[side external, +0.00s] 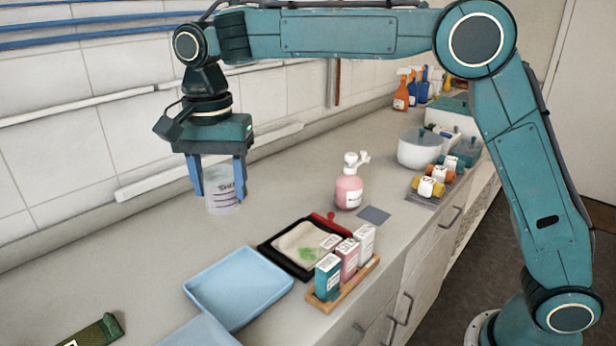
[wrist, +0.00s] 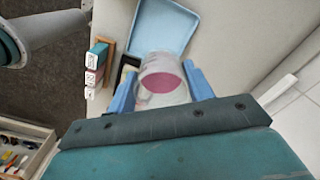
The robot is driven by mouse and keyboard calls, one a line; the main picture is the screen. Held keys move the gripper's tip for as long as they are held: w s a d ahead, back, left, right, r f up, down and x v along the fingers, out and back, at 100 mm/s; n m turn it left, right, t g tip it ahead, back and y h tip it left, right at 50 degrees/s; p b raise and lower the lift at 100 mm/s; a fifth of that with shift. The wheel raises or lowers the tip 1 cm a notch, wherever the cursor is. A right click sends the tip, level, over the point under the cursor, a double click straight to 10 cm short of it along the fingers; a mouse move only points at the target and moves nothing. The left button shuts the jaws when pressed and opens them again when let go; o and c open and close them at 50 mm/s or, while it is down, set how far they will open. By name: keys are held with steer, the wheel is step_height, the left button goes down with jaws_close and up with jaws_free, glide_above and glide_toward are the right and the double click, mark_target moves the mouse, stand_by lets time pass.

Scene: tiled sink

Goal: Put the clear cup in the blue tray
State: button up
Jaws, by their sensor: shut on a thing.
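The clear cup (side external: 222,196) is held upright between the two blue fingers of my gripper (side external: 220,180), which is shut on it. In the side view the cup hangs over the back of the counter, behind and slightly left of the blue tray (side external: 238,284). The blue tray looks empty in the side view. In the wrist view the cup (wrist: 162,80) sits between the fingertips (wrist: 163,92), with a pink disc showing in it, and hides part of the blue tray (wrist: 165,22) beyond.
Right of the tray are a black tray (side external: 300,247) with a cloth and a wooden rack of boxes (side external: 343,283). A pink pump bottle (side external: 349,190) and a white pot (side external: 420,150) stand farther back. A second blue tray (side external: 202,333) is at the front edge.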

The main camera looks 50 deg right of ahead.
step_height(320, 180, down, 20)
steer(key=shift+r, duration=0.2)
stand_by(0.8)
steer(key=shift+f, duration=0.1)
steer(key=o, duration=1)
steer(key=shift+o, duration=0.2)
step_height(320, 180, up, 12)
steer(key=shift+d, duration=0.1)
stand_by(0.6)
